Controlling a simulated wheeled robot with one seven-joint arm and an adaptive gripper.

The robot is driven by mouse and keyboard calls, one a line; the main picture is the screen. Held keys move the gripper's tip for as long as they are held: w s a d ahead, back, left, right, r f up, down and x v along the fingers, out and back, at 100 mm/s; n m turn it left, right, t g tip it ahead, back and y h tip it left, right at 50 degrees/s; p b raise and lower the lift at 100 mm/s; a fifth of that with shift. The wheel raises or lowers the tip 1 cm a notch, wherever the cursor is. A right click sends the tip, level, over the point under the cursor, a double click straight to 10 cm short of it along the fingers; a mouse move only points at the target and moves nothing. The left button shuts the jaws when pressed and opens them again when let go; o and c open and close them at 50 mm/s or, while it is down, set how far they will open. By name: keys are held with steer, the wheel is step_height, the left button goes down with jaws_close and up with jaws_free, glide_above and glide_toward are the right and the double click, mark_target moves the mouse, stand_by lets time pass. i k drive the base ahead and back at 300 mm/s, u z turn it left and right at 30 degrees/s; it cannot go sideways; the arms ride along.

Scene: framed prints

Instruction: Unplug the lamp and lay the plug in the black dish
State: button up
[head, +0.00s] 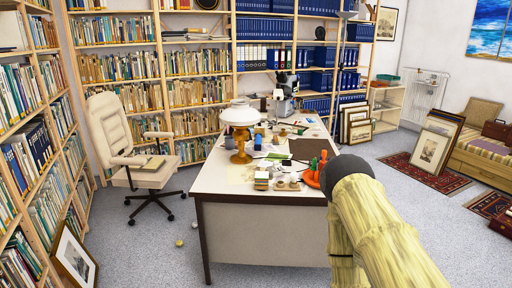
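A lamp (239,118) with a white shade and an amber base stands upright on the left side of the desk. I cannot make out its cord, its plug or a socket. I cannot identify a black dish among the small things on the desk. My arm, pale yellow with a dark rounded end, reaches in from the lower right and covers the desk's front right corner. My gripper does not show.
The white desk (213,180) carries a microscope (285,95), an orange item (313,180) beside my arm and several small things. An office chair (135,145) stands left. Bookshelves line the back and left. Framed prints (436,148) lean at right. Grey floor (150,250) is mostly clear at front left.

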mark_target(276, 165)
steer(key=z, duration=0.15)
steer(key=i, duration=2.05)
steer(key=u, duration=0.15)
